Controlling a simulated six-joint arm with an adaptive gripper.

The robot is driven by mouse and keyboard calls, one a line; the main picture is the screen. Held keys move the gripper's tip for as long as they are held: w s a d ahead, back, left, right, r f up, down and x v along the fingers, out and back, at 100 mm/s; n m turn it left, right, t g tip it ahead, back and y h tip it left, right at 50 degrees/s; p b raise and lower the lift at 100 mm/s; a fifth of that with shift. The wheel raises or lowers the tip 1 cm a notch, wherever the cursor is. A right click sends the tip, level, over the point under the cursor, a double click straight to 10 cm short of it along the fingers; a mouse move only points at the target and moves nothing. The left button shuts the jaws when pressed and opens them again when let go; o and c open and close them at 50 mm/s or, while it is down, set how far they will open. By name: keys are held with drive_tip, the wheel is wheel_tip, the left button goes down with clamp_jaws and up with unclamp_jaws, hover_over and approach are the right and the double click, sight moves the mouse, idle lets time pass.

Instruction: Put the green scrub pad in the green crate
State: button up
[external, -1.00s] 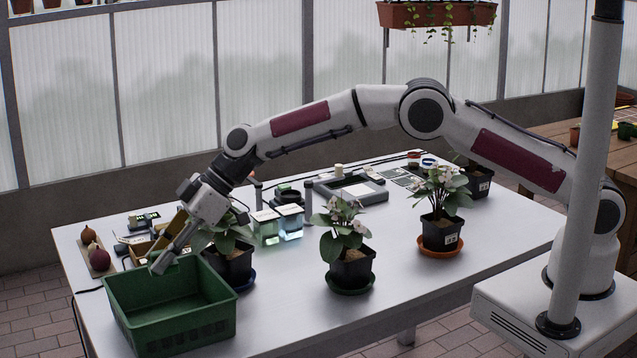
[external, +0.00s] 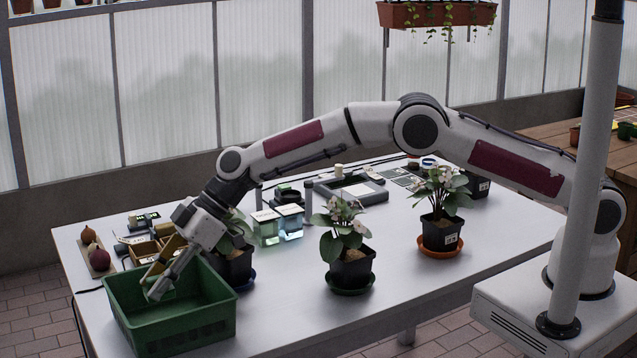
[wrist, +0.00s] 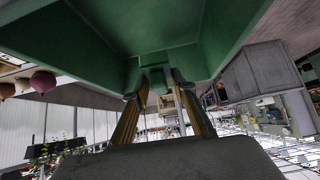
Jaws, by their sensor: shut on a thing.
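The green crate (external: 190,333) stands at the front left corner of the table, and its inside walls fill the top of the wrist view (wrist: 90,45). My gripper (external: 157,288) points down into the crate, its fingertips below the rim level. It is shut on the green scrub pad (wrist: 156,78), which shows between the fingertips in the wrist view. In the external view the pad is mostly hidden by the fingers and blends with the crate's green. I cannot tell whether the pad touches the crate floor.
A potted plant (external: 235,265) on a blue saucer stands close to the crate's right side.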

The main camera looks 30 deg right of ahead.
drive_tip(key=shift+f, duration=1.65)
drive_tip(key=shift+f, duration=1.85)
drive_tip(key=shift+f, duration=0.15)
drive_tip(key=o, duration=1.1)
drive_tip(key=shift+r, duration=0.2)
drive_tip(key=shift+d+r, duration=0.25)
drive_tip(key=v, duration=1.1)
